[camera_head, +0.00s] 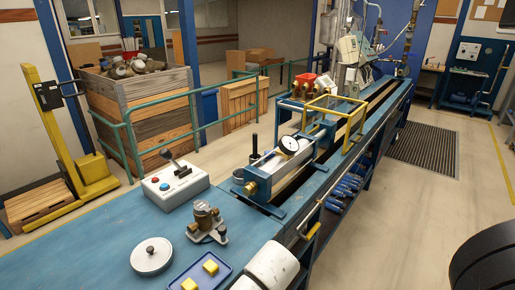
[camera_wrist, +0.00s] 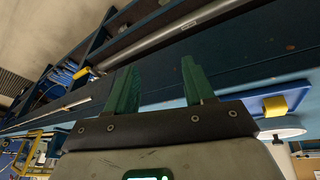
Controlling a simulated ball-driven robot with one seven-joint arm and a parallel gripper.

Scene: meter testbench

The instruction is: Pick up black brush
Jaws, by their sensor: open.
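A slim black upright thing (camera_head: 254,145) stands on the blue bench in the head view, behind a small grey ring-like cup (camera_head: 238,175) and left of the dial gauge. It may be the black brush, but bristles cannot be made out. My gripper (camera_wrist: 158,66) shows in the wrist view, with its two green fingers spread and nothing between them. It is beside the bench's blue edge. No brush shows in the wrist view, and my gripper does not show in the head view.
On the bench are a control box (camera_head: 171,185), a brass meter (camera_head: 206,222), a white lidded disc (camera_head: 152,256), a blue tray (camera_head: 222,275) with yellow blocks, white rolls (camera_head: 272,267) and a dial gauge (camera_head: 289,145). A yellow frame (camera_head: 335,112) rises farther along.

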